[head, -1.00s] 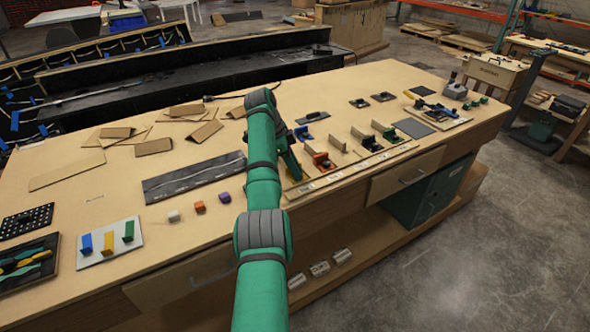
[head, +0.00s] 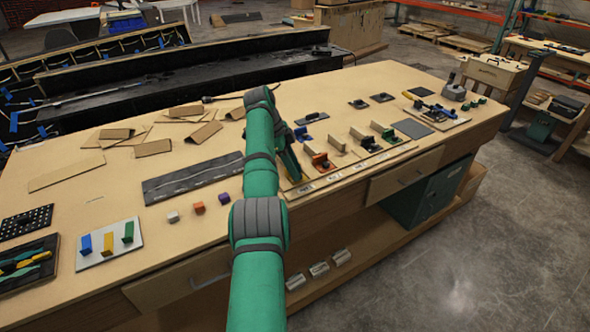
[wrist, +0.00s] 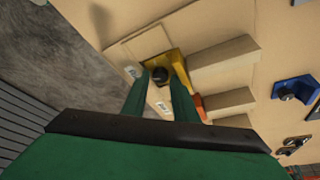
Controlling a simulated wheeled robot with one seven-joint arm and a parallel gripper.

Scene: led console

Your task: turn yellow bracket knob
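The yellow bracket (wrist: 177,60) shows at the upper middle of the wrist view, with a dark round knob (wrist: 160,75) at its lower left. My gripper (wrist: 161,77) has its two green fingers apart. The knob appears between the fingertips in the picture. I cannot tell whether the fingers touch it or are still short of it.
Wooden blocks (wrist: 222,52) and an orange bracket (wrist: 198,105) lie right of the fingers. A blue bracket (wrist: 297,89) stands farther right. In the head view, the orange bracket (head: 321,161) and green brackets (head: 384,132) line the board beside my arm. The table's front edge is close.

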